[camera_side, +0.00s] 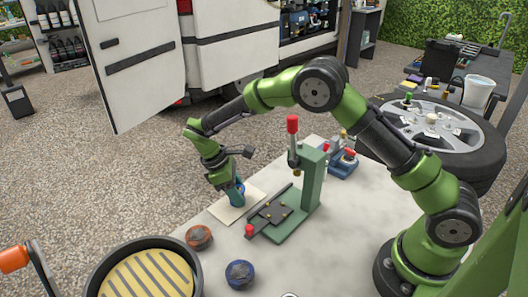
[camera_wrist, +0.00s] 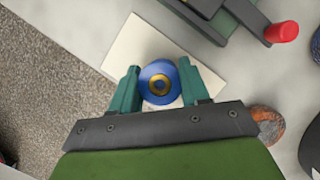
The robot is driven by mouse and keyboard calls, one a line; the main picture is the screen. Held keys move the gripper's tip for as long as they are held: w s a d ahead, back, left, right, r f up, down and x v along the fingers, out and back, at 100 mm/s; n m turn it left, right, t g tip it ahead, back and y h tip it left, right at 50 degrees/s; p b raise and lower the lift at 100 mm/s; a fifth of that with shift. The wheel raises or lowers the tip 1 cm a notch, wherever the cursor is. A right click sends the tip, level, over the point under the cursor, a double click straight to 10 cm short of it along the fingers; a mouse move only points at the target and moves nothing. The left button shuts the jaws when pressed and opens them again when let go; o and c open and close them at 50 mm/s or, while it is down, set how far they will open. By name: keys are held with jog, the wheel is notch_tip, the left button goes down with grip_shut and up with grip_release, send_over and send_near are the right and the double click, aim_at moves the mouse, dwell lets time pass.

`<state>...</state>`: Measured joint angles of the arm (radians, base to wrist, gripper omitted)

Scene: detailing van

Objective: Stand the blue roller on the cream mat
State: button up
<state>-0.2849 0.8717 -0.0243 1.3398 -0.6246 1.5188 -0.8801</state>
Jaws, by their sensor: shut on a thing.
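The blue roller (camera_wrist: 159,82) is a short blue cylinder with a brass ring in its end, seen end-on in the wrist view. My gripper (camera_wrist: 159,88) is shut on it, with one green finger at each side. In the side view my gripper (camera_side: 234,193) points down over the cream mat (camera_side: 236,213), and the blue roller (camera_side: 240,188) shows between the fingers. The mat also shows under the roller in the wrist view (camera_wrist: 130,50). The roller looks upright. I cannot tell whether its lower end touches the mat.
A green press (camera_side: 309,180) with red knobs stands right of the mat. An orange-brown round thing (camera_side: 199,237) and a dark blue round thing (camera_side: 240,274) lie in front. A black bucket with a yellow grille (camera_side: 150,275) is at the front left. A blue device (camera_side: 343,165) stands behind.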

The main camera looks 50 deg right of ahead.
jog(key=o, duration=1.2)
jog(key=shift+f, duration=0.1)
jog(key=v, duration=1.2)
jog(key=shift+r, duration=0.2)
